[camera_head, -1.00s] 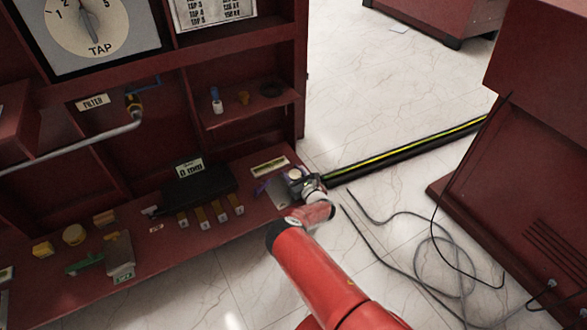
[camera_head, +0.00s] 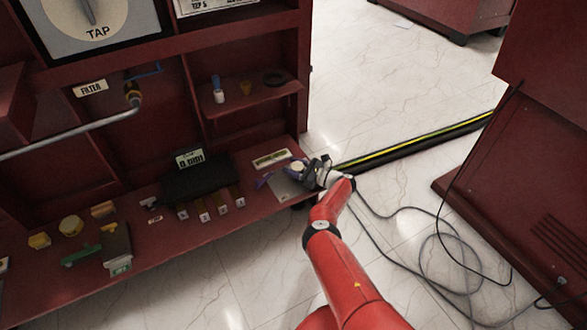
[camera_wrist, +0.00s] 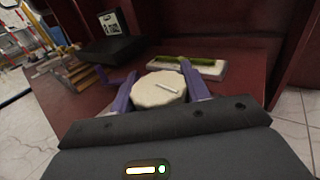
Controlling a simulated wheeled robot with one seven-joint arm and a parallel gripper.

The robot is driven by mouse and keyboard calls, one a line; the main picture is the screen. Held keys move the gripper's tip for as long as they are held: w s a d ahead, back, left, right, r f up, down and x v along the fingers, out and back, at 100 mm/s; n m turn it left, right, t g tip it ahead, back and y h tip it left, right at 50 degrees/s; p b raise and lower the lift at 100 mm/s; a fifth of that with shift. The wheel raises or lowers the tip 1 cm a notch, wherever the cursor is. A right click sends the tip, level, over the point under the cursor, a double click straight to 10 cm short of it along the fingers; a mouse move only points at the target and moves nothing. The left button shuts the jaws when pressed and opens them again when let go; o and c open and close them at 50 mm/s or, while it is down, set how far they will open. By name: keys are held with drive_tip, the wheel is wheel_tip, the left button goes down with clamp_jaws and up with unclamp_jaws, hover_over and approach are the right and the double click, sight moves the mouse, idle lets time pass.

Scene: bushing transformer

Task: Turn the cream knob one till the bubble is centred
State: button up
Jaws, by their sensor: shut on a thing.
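The cream knob (camera_wrist: 158,90) is a wide, round-topped disc with a pale raised mark on its top. It stands near the right end of the red shelf and shows small in the head view (camera_head: 298,167). My gripper (camera_wrist: 154,88) is shut on it, one purple finger on each side. The gripper also shows in the head view (camera_head: 299,169), over the shelf's end. The level vial (camera_wrist: 200,65) is a yellow-green strip in a pale frame just behind the knob. It shows in the head view too (camera_head: 271,158). I cannot make out its bubble.
A black box (camera_head: 197,178) with a label and several tabbed levers stands left of the knob. Yellow knobs (camera_head: 71,226) and a grey-green device (camera_head: 116,247) sit further left. Cables (camera_head: 435,235) lie on the floor right of my arm.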

drive_tip(key=shift+a+r, duration=0.1)
drive_tip(key=o, duration=1)
drive_tip(key=b+v, duration=0.1)
drive_tip(key=v, duration=0.5)
drive_tip(key=shift+v, duration=0.9)
